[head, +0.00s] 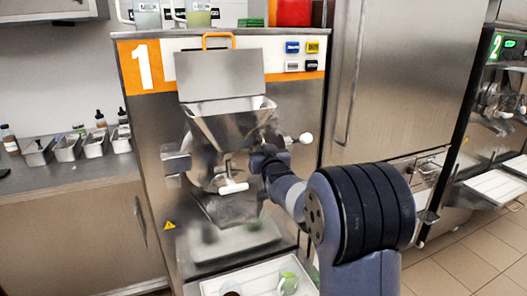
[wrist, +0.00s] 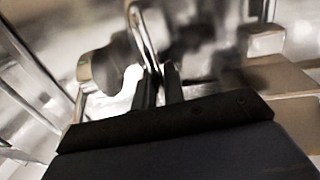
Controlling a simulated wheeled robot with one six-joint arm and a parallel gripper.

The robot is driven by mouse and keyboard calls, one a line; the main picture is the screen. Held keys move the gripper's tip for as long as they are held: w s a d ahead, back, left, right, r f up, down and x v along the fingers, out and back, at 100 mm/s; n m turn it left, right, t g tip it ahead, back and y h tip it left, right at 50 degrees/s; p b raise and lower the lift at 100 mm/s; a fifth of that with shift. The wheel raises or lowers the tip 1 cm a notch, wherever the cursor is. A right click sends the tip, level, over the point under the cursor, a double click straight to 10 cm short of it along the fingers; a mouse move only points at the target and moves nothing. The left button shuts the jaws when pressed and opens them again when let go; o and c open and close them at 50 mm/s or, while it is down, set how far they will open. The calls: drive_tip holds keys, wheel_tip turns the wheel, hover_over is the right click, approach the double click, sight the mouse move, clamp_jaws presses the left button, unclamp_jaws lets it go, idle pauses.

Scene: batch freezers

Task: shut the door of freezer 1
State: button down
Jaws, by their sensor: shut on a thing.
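Freezer 1 (head: 292,95) is the steel machine with an orange "1" panel in the head view. Its steel door (head: 212,170) is on the front, below the hopper (head: 235,112), with a white-handled spout (head: 233,187). I cannot tell whether a gap is left behind the door. My gripper (head: 262,158) is at the door's right side, partly hidden by my own arm. In the wrist view, my gripper (wrist: 158,82) is shut on a thin shiny metal bar (wrist: 143,35), which looks like the door's handle. A lever with a white knob (head: 305,138) sticks out just right of my gripper.
A white tray (head: 255,282) with small items is low in front of freezer 1. A counter (head: 70,180) with steel pans and bottles is at left. A tall steel cabinet (head: 395,80) and freezer 2 (head: 495,130) stand at right. Tiled floor (head: 470,255) is open at lower right.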

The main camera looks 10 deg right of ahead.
drive_tip(key=c, duration=1.6)
unclamp_jaws()
drive_tip(key=shift+w, duration=0.25)
drive_tip(key=shift+s, duration=0.1)
drive_tip(key=s+b, duration=0.2)
drive_tip(key=s, duration=0.8)
drive_tip(key=shift+s+d, duration=0.15)
drive_tip(key=shift+s, duration=0.15)
drive_tip(key=w+p, duration=0.2)
drive_tip(key=w, duration=0.8)
drive_tip(key=shift+w, duration=0.4)
drive_tip(key=shift+s, duration=0.1)
